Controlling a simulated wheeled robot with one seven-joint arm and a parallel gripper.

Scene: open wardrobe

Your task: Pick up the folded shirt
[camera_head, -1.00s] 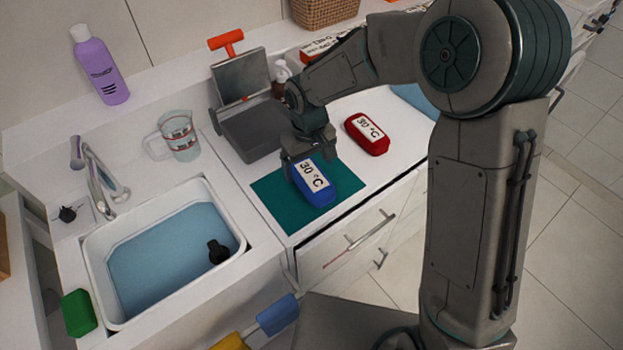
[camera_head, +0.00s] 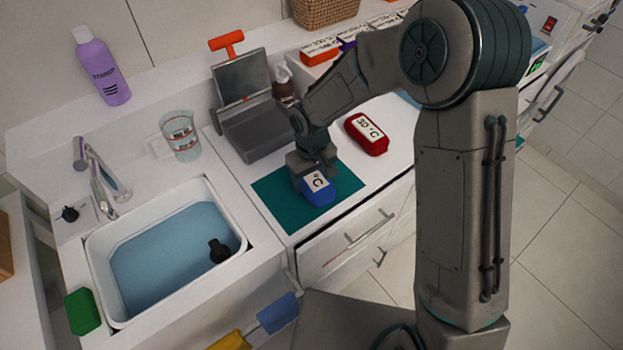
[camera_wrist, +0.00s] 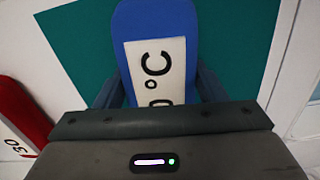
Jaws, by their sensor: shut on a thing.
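A blue, rounded bundle (camera_head: 318,192) with a white label lies on a dark teal mat (camera_head: 270,196) on the counter. I cannot tell from its look whether it is the folded shirt. My gripper (camera_head: 316,170) is over its back part and shut on it, hiding part of the label. In the wrist view the blue bundle (camera_wrist: 155,18) sits between my two fingers (camera_wrist: 158,90), its label reading °C. A similar red bundle (camera_head: 367,134) with a 30 °C label lies apart, behind and to the right; it also shows in the wrist view (camera_wrist: 22,108).
A grey scale-like device (camera_head: 252,125) stands close behind the mat. A water-filled basin (camera_head: 236,225), a tap (camera_head: 104,180) and a measuring jug (camera_head: 181,137) are to the left. A purple bottle (camera_head: 103,68) stands at the back.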

